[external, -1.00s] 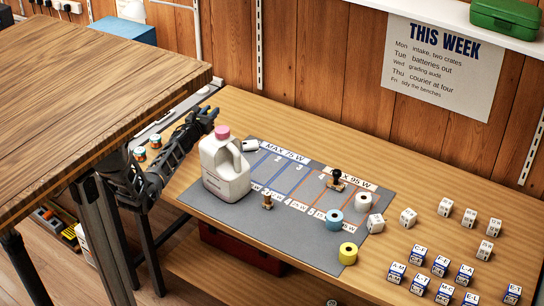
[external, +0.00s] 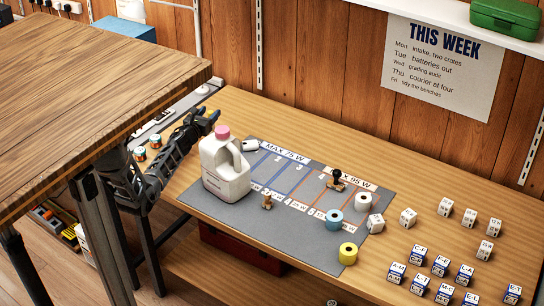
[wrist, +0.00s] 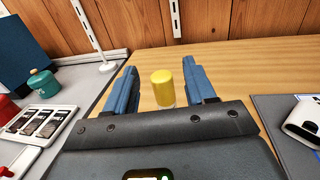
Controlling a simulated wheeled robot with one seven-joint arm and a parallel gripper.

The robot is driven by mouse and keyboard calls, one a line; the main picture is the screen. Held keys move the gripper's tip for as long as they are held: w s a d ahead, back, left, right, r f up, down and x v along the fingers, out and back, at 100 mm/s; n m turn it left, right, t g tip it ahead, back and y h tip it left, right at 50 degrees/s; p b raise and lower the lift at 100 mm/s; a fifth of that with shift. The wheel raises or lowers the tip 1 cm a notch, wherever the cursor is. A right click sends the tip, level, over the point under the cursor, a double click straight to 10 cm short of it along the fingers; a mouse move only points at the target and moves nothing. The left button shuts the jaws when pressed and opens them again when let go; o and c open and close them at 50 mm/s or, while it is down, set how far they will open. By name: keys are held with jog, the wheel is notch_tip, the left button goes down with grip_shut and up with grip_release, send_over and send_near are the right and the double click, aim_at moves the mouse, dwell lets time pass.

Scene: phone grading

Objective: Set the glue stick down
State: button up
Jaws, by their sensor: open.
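The glue stick is likely the yellow-topped cylinder (wrist: 162,86) in the wrist view. It stands upright on the bare wooden bench (wrist: 236,72), with a pale, clear-looking lower part. My gripper (wrist: 164,84) is open, with one blue finger on each side of it. Gaps show between the cylinder and both fingers. Its foot is partly hidden by the dark gripper body. In the external view my gripper (external: 208,118) is low at the bench's left part, behind the white jug, and I cannot make out the glue stick there.
A white jug with a pink cap (external: 224,168) stands close to my gripper on the grey mat (external: 215,210). A small white object (wrist: 304,120) lies at the right. A teal pot (wrist: 41,84) and a tray of dark flat items (wrist: 38,124) are at the left.

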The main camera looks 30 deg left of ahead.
jog(key=s+p, duration=0.1)
jog(key=s, duration=0.2)
jog(key=s+d+p, duration=0.1)
jog(key=s, duration=0.3)
jog(key=s+d+p, duration=0.1)
jog(key=s, duration=0.2)
jog(key=shift+s, duration=0.35)
